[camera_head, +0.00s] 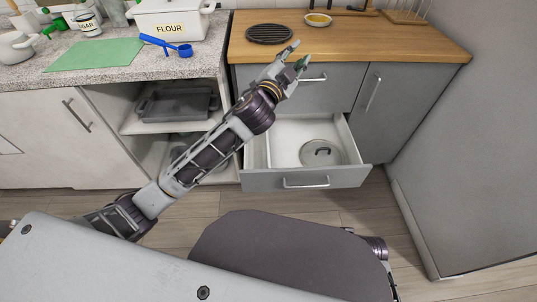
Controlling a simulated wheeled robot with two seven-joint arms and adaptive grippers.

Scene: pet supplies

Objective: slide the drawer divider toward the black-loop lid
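An open drawer (306,179) in the grey lower cabinet holds a round grey lid (318,156) with a black loop handle. A thin upright divider (268,146) stands in the drawer left of the lid, with a gap between them. My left arm crosses in front of the drawer's left side and hides part of it. My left gripper (298,54) is raised above the drawer, near the wooden counter's front edge. Its fingers are apart, and nothing shows between them. My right gripper is not in view.
The wooden counter (400,48) above holds a black round trivet (269,33) and a small yellow bowl (318,19). A closed drawer (330,90) is above the open one. Left are open shelves with a grey bin (178,103). A grey wall panel (460,150) stands right.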

